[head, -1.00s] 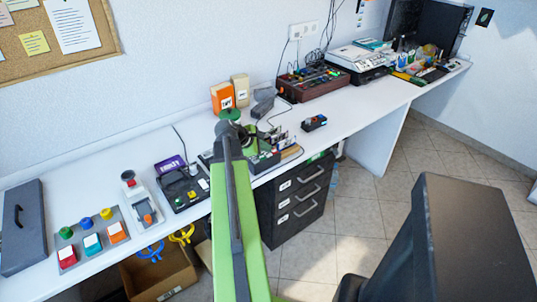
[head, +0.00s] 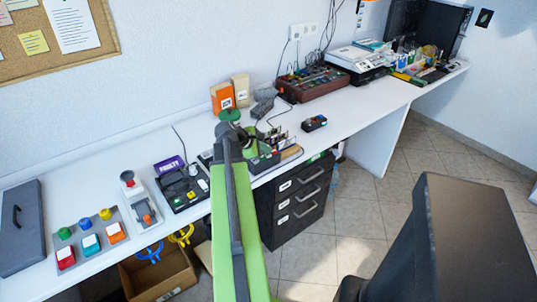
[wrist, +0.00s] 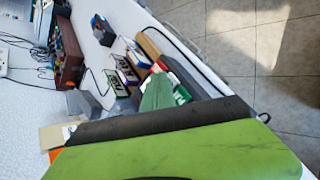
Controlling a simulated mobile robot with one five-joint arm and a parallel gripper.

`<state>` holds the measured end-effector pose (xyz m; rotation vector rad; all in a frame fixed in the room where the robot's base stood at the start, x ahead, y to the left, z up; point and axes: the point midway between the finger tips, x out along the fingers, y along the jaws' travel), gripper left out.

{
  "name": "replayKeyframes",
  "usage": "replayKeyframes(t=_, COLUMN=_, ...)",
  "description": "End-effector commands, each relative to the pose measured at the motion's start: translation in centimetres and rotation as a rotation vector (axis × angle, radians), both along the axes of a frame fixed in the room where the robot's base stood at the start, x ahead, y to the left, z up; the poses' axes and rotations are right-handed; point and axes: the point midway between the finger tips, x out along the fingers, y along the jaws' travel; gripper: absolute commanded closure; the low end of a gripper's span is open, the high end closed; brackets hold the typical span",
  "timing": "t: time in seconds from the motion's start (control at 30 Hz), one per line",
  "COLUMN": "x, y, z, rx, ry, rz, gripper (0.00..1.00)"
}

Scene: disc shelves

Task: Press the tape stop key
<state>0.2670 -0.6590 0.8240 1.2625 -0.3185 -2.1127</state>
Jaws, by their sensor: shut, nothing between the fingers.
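My gripper (head: 251,147) is at the far end of my green arm, over the middle of the white desk and partly hidden by the arm. In the wrist view a green tapered part of it (wrist: 158,93) points at a group of small labelled items. It is shut and empty. A dark device with a red part (head: 263,162) lies just beyond and below it. A small black box with coloured buttons (head: 314,123) stands apart to the right. No tape stop key can be made out with certainty; labels are too small to read.
The white desk (head: 390,105) runs along the wall. A black device with a yellow key (head: 184,190), a grey lever unit (head: 140,198) and a coloured button panel (head: 88,238) are to the left. Black drawers (head: 296,205) stand below; an office chair (head: 455,240) is at right.

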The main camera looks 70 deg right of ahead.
Motion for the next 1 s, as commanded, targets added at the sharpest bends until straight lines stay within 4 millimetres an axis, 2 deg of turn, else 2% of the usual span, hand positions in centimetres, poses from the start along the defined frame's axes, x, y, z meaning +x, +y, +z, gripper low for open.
replayKeyframes(t=0.3, x=0.0, y=0.0, z=1.7, rx=0.0, ry=0.0, rz=0.0, gripper=1.0)
replayKeyframes(t=0.7, x=0.1, y=0.0, z=1.8, rx=0.0, ry=0.0, rz=0.0, gripper=1.0)
replayKeyframes(t=1.0, x=0.1, y=0.0, z=4.8, rx=0.0, ry=-0.001, rz=0.001, gripper=1.0)
